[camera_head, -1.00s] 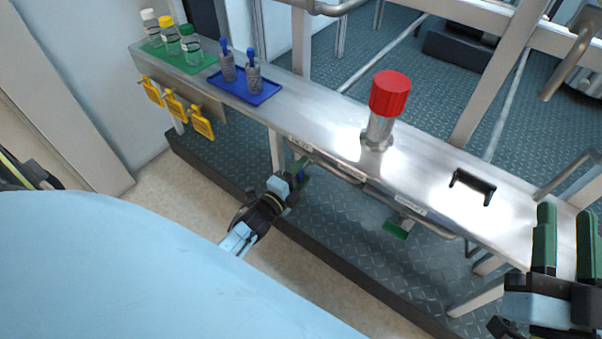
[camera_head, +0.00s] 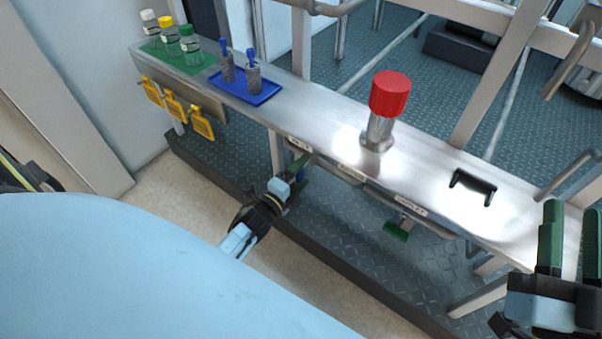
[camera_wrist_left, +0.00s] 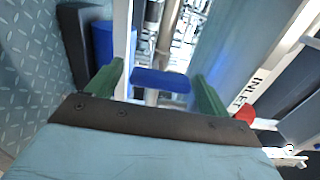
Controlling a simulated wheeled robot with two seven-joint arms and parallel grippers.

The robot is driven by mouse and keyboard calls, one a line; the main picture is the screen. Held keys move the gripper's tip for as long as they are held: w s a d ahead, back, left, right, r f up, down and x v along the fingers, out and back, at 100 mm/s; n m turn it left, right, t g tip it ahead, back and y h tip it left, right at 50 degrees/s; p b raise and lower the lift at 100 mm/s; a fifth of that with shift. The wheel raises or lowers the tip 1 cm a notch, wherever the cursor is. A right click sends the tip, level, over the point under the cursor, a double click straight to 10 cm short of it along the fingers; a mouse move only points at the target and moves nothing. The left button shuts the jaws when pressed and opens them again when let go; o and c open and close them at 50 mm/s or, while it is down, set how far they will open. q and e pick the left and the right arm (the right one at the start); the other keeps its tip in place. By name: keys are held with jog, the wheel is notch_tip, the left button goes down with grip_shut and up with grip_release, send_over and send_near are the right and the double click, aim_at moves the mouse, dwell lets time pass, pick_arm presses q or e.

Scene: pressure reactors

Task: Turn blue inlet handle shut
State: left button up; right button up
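The blue inlet handle (camera_wrist_left: 161,80) shows in the left wrist view as a flat blue bar in front of a metal pipe. My left gripper (camera_wrist_left: 158,72) is open, with one green finger on each side of the bar and a small gap visible at each side. In the head view my left gripper (camera_head: 300,171) is at the front edge of the steel bench, below its top. There the fingers mostly hide the handle, and only a bit of blue shows. My right gripper (camera_head: 568,236) is open and empty at the bench's right end.
The steel bench (camera_head: 325,118) carries a red-capped cylinder (camera_head: 389,95), a black handle (camera_head: 473,187), a blue tray (camera_head: 262,97) and a green mat with bottles (camera_head: 205,60). A green handle (camera_head: 397,230) sits under the front edge. Yellow tags (camera_head: 176,108) hang at left.

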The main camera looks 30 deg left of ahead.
pick_arm(q)
jog(key=shift+s, duration=0.25)
jog(key=s+p, duration=0.1)
jog(key=s, duration=0.1)
jog(key=s+p, duration=0.1)
jog(key=s, duration=0.2)
jog(key=shift+s+a, duration=0.2)
jog(key=shift+s, duration=0.05)
jog(key=p, duration=0.2)
send_near(298, 177)
jog(key=shift+s, duration=1.05)
pick_arm(e)
jog(key=s+d+f+g+h, duration=0.1)
jog(key=f+g+h, duration=0.1)
jog(key=f+g, duration=0.3)
jog(key=s+d+f+g+h, duration=0.1)
jog(key=d+f+g, duration=0.1)
jog(key=f+g, duration=0.3)
jog(key=shift+d+f+h, duration=0.2)
jog(key=shift+f+h, duration=0.2)
jog(key=shift+f, duration=1.85)
